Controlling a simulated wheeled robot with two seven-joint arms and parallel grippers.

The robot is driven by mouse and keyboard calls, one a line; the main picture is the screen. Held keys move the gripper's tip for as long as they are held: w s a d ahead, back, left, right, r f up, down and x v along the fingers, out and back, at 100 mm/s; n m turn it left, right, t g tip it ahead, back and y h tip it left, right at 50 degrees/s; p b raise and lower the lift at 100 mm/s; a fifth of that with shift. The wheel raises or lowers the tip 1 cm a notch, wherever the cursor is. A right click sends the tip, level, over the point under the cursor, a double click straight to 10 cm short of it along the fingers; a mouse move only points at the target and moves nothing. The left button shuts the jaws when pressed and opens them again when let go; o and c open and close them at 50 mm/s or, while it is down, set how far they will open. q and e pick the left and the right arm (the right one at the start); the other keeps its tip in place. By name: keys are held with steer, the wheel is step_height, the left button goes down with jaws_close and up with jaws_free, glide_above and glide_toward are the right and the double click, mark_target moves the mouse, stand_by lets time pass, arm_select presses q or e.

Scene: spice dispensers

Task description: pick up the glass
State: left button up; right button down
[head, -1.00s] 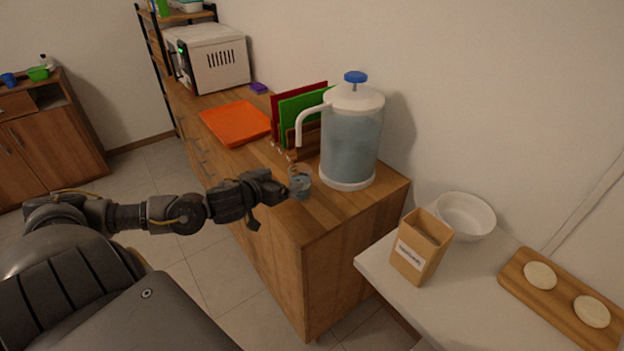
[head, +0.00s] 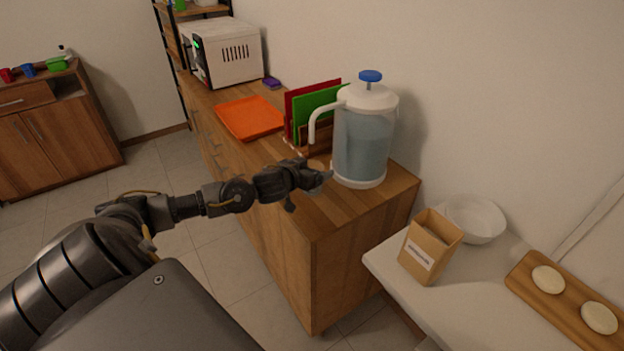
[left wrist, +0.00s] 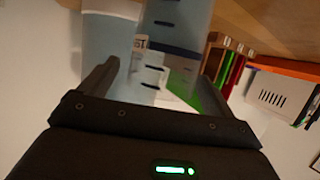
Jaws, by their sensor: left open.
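The glass is small and clear, and it stands on the wooden counter (head: 330,215) by the drink dispenser (head: 361,140). In the head view my left gripper (head: 322,180) covers most of it. In the left wrist view a clear, see-through shape that looks like the glass (left wrist: 150,75) shows between the two fingers of my left gripper (left wrist: 158,78). The fingers are apart, one on each side. I cannot tell whether either finger touches it. My right gripper is not in view.
The dispenser stands close beyond my left gripper. Green and red boards (head: 316,108) stand in a rack behind, with an orange tray (head: 250,118) further left. A white table at the right holds a cardboard box (head: 430,247), a white bowl (head: 475,219) and a wooden board (head: 563,300).

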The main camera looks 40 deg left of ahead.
arm_select(q)
steer(key=shift+x, duration=1.05)
steer(key=shift+s, duration=0.1)
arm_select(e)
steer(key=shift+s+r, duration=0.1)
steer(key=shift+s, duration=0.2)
arm_select(q)
steer(key=c, duration=1.4)
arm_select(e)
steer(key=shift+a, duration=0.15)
arm_select(q)
steer(key=shift+r, duration=0.15)
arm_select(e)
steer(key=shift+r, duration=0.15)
